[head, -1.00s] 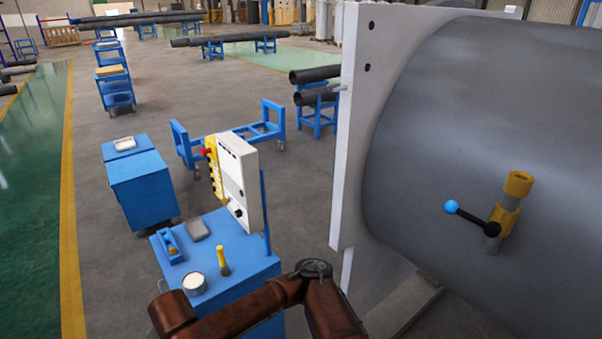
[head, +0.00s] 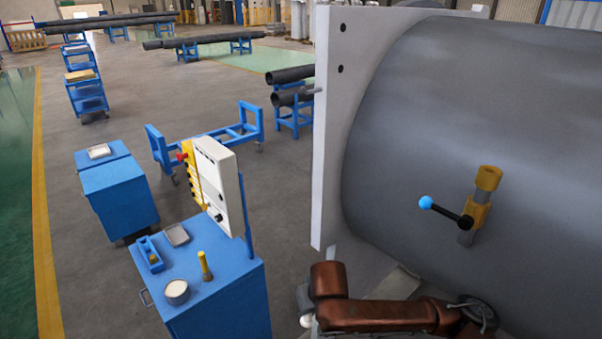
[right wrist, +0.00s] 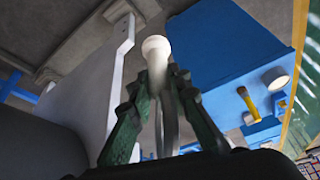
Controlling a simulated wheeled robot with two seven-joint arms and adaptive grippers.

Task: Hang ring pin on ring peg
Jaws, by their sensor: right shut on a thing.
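My right gripper (right wrist: 158,90) is shut on the ring pin (right wrist: 156,48), a pale pin with a round cream head. The pin stands out between the dark green fingers; its lower part is partly hidden by them. In the head view a small pale knob (head: 306,321) shows at the end of my right arm, low beside the flange. My left gripper is out of view.
The large grey shell (head: 440,120) fills the right side, with a yellow clamp (head: 488,178) and blue-knobbed lever (head: 426,203). A blue cart (head: 225,300) with a white control box (head: 222,185) stands to the left.

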